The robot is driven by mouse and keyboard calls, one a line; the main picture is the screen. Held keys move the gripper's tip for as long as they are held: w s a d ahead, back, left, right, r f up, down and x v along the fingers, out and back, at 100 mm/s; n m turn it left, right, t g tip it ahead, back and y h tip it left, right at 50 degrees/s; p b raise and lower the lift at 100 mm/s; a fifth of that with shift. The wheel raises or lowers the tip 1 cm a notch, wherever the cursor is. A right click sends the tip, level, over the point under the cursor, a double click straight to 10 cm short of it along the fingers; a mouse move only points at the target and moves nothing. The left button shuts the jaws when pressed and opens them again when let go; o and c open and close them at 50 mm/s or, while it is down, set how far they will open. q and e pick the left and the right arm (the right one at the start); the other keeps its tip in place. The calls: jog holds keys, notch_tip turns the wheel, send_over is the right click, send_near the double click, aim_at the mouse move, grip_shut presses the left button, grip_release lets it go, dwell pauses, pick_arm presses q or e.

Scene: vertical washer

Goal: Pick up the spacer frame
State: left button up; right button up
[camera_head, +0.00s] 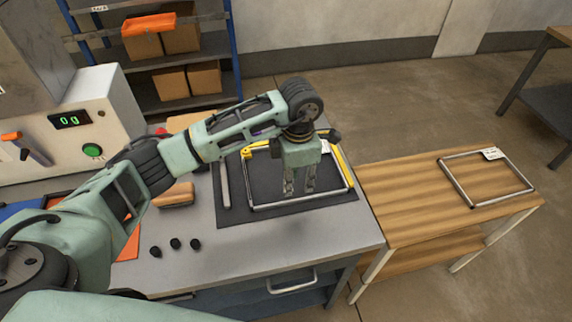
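A thin metal rectangular frame (268,205) lies on a dark mat (236,216) on the grey workbench. A similar thin frame (508,198) with a small white label lies flat on the wooden table to the right. Which one is the spacer frame I cannot tell. My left gripper (299,190) points down over the mat frame, its two fingers apart with nothing seen between them. Its fingertips appear near the frame's front bar; whether they touch it is unclear. The gripper and arm hide part of the frame's back. My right gripper is not in view.
A yellow tool (341,166) lies along the mat frame's right side. A light bar (224,186) lies to its left. A wooden block (176,195) and several black knobs (175,243) sit on the bench. A control box (85,125) stands behind at left.

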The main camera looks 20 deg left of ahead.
aim_at(295, 199)
pick_arm(q)
jog(key=f+p, duration=0.1)
jog(key=f, duration=0.2)
jog(key=s+f+p, duration=0.1)
jog(key=f, duration=0.1)
jog(key=shift+d+f+p, duration=0.2)
jog(key=shift+f+p, duration=0.05)
jog(key=shift+p, duration=0.1)
jog(key=shift+f, duration=0.5)
jog(key=shift+w, duration=0.1)
grip_shut()
